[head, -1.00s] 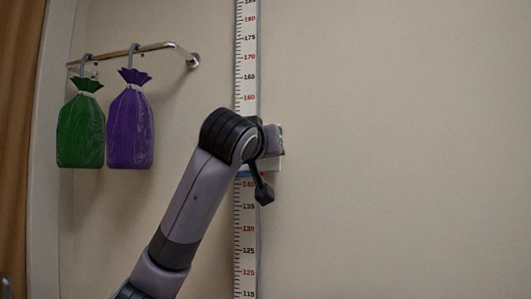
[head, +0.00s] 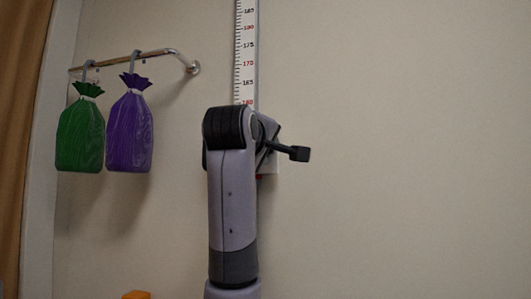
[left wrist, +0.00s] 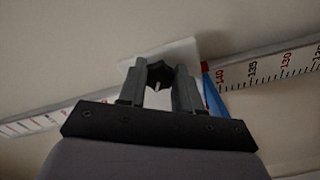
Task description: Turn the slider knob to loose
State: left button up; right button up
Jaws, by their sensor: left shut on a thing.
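The height scale (head: 245,60) is a white vertical strip with black and red numbers on the wall. Its white slider block (head: 270,167) shows just behind my left wrist in the head view. In the left wrist view the slider block (left wrist: 190,50) carries a dark, faceted knob (left wrist: 158,73). My left gripper (left wrist: 161,80) is shut on the knob, with a finger on either side of it. In the head view my own arm hides the knob and most of the fingers. My right gripper is not in view.
A green bag (head: 80,132) and a purple bag (head: 129,128) hang from a metal rail (head: 140,53) on the left. An orange thing (head: 137,295) shows at the bottom edge. A brown curtain (head: 20,130) is at far left. The wall to the right is clear.

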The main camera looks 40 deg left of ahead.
pick_arm(q)
jog(key=n, duration=0.5)
jog(key=shift+r+n+p, duration=0.2)
jog(key=shift+n+p, duration=0.1)
dwell(0.5)
jog(key=o, duration=1)
jog(key=shift+o, duration=0.2)
jog(key=b+v, duration=0.2)
jog(key=v, duration=0.5)
jog(key=shift+s, duration=0.2)
